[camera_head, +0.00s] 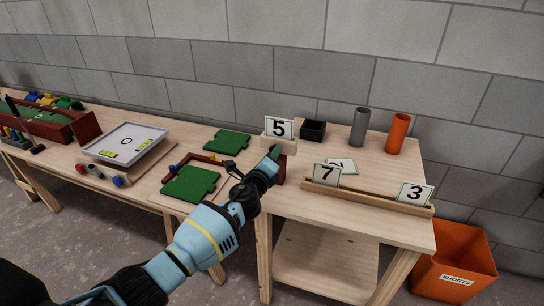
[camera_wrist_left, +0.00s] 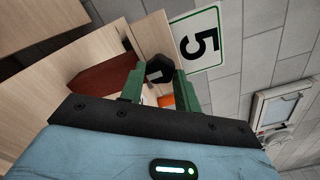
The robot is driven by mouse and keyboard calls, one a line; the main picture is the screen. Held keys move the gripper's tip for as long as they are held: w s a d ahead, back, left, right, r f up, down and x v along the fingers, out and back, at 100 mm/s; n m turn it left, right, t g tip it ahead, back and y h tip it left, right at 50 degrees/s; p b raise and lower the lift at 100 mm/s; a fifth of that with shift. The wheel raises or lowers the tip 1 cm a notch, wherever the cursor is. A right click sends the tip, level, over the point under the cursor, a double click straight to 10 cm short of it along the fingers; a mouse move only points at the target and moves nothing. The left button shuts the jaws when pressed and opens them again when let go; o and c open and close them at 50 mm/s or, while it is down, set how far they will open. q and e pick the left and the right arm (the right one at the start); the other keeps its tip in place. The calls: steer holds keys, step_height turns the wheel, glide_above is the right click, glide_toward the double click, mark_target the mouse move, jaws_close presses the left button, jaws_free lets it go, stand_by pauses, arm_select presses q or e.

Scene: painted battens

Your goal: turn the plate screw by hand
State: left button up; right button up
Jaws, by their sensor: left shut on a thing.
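My left gripper (camera_head: 274,156) reaches across the workbench to the area just below the number 5 card. In the left wrist view the green fingers of my left gripper (camera_wrist_left: 159,84) are shut on a black, faceted screw head (camera_wrist_left: 159,69) with a pale mark on its face. A dark red painted piece (camera_wrist_left: 106,76) lies beside the fingers; in the head view a red piece (camera_head: 281,176) shows just past the gripper. The plate under the screw cannot be made out, and the fingers hide the screw in the head view. My right gripper is not in view.
The number 5 card (camera_head: 278,128) stands close behind the gripper. A wooden rail (camera_head: 370,198) with cards 7 and 3 lies to the right. A black box (camera_head: 313,131), a grey tube (camera_head: 360,126) and an orange tube (camera_head: 397,133) stand behind. Green plates (camera_head: 190,184) lie left.

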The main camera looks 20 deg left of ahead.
arm_select(q)
steer(key=o, duration=1)
steer(key=shift+c, duration=0.2)
steer(key=shift+s, duration=0.1)
steer(key=s+p, duration=0.1)
steer(key=s, duration=0.6)
steer(key=shift+s+a+p, duration=0.2)
steer(key=shift+s+p, duration=0.1)
steer(key=shift+p, duration=0.1)
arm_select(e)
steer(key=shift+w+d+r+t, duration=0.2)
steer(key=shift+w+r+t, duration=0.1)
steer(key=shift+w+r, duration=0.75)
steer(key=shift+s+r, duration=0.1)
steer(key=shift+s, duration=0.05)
